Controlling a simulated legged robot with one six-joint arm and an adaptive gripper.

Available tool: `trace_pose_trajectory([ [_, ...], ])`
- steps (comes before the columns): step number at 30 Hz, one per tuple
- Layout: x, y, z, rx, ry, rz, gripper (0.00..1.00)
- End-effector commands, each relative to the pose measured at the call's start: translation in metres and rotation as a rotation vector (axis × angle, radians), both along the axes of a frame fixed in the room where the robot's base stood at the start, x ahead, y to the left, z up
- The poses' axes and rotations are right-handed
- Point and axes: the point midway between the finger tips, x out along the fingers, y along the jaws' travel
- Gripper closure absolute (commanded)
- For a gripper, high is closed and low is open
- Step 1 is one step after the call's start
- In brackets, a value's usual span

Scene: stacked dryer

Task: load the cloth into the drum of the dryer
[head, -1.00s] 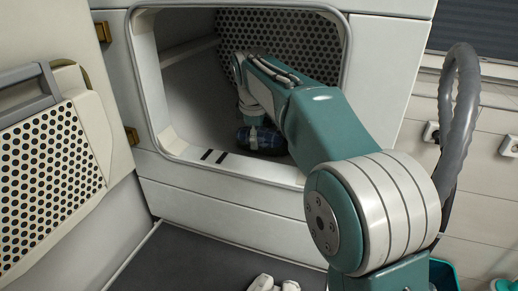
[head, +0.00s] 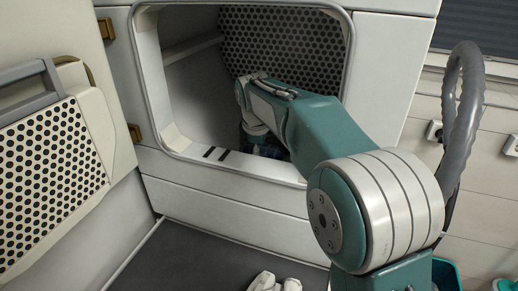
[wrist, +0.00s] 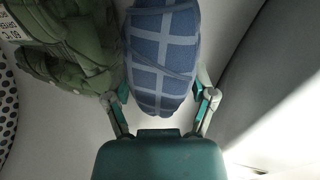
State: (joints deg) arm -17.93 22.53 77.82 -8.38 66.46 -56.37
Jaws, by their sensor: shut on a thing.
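A blue cloth with a pale check (wrist: 162,45) is bunched between the two fingers of my gripper (wrist: 161,93) in the wrist view. My gripper is shut on it. In the head view my arm reaches through the square opening of the dryer (head: 235,172) into the drum (head: 200,90). A small dark blue part of the cloth (head: 266,150) shows there, low inside the drum behind the front rim. The fingers are hidden in the head view.
A green cloth with a white tag (wrist: 75,45) lies left of the blue cloth in the wrist view. The dryer door (head: 60,150) stands open at left. The drum's back wall (head: 285,45) is perforated. A small white object (head: 275,283) lies on the dark surface below.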

Motion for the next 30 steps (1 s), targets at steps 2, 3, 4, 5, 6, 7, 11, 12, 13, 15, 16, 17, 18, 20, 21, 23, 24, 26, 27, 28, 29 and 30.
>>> trace_pose_trajectory([
  [2,0.000,0.000,-0.002,0.000,0.000,0.000,0.75],
  [3,0.000,0.000,-0.003,0.000,0.000,0.000,0.75],
  [4,0.000,0.000,-0.003,0.000,0.000,0.000,0.75],
  [5,0.000,0.000,-0.003,0.000,0.000,0.000,0.75],
  [6,0.000,0.000,-0.003,0.000,0.001,0.000,0.09],
  [7,0.000,0.000,-0.003,0.000,0.001,0.000,0.00],
  [11,0.000,0.000,-0.003,0.000,0.001,0.000,0.00],
  [12,0.000,0.000,-0.003,0.000,0.001,0.000,0.00],
  [13,0.000,0.000,-0.003,0.000,0.001,0.000,0.00],
  [15,0.000,0.000,-0.003,0.000,0.001,0.000,0.00],
  [16,0.000,0.000,-0.003,0.000,0.001,0.000,0.00],
  [17,0.000,0.000,-0.003,0.000,0.001,0.000,0.00],
  [18,0.000,0.000,-0.002,0.000,0.001,0.000,0.00],
  [20,0.000,0.000,-0.001,0.000,0.000,0.000,0.00],
  [21,0.000,0.000,0.001,0.000,-0.001,0.000,0.00],
  [23,0.000,0.000,0.006,0.001,-0.001,0.000,0.00],
  [24,0.000,0.000,0.012,0.001,-0.002,-0.001,0.00],
  [26,-0.003,0.001,0.022,0.001,-0.002,0.001,0.00],
  [27,-0.005,0.002,0.029,0.001,-0.003,0.001,0.00],
  [28,-0.007,0.002,0.035,0.001,-0.002,0.001,0.00],
  [29,-0.008,0.002,0.041,0.001,-0.003,0.001,0.00],
  [30,-0.010,0.003,0.048,0.001,-0.002,0.001,0.00],
])
